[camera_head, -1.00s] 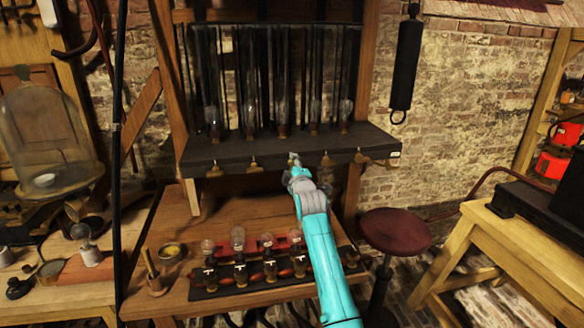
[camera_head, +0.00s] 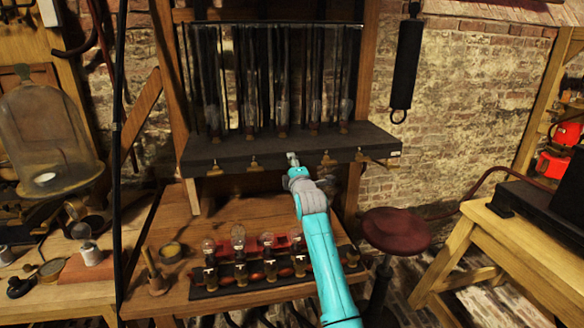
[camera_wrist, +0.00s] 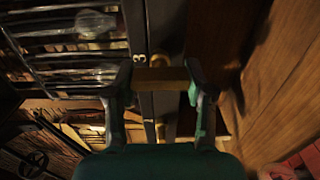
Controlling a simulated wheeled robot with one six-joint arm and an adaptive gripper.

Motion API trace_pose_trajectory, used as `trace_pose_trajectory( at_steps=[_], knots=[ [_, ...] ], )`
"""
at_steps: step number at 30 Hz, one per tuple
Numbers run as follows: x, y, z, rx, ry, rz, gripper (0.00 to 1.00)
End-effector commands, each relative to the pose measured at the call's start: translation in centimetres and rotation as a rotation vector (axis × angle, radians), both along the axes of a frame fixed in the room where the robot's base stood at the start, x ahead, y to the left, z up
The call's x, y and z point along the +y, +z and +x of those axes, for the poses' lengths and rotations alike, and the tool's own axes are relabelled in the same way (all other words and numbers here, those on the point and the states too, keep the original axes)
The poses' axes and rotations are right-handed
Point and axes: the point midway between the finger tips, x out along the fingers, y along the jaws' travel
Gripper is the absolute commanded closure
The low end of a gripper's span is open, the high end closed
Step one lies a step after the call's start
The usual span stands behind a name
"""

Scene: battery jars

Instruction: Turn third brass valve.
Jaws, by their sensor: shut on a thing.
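A row of brass valves sits along the front edge of a dark shelf. In the head view the first valve (camera_head: 215,169) and second valve (camera_head: 254,163) are left of my gripper (camera_head: 293,159), and another valve (camera_head: 327,159) is to its right. My gripper is at the third place in the row and hides most of the valve there. In the wrist view the third brass valve (camera_wrist: 160,78) shows as a brass bar lying crosswise between the two fingers of my gripper (camera_wrist: 158,83), which are shut on it.
The dark shelf (camera_head: 225,150) carries several glass jars. Below it a wooden bench (camera_head: 180,215) holds a rack of bulbs.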

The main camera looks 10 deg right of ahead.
Motion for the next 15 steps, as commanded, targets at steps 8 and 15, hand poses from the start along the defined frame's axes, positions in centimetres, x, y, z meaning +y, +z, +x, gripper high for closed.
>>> trace_pose_trajectory(
  at_steps=[8, 15],
  knots=[
    [0.08, -0.07, 0.00, 0.001, 0.001, 0.000, 0.21],
    [0.03, -0.04, -0.01, 0.001, 0.000, 0.001, 0.21]
  ],
)
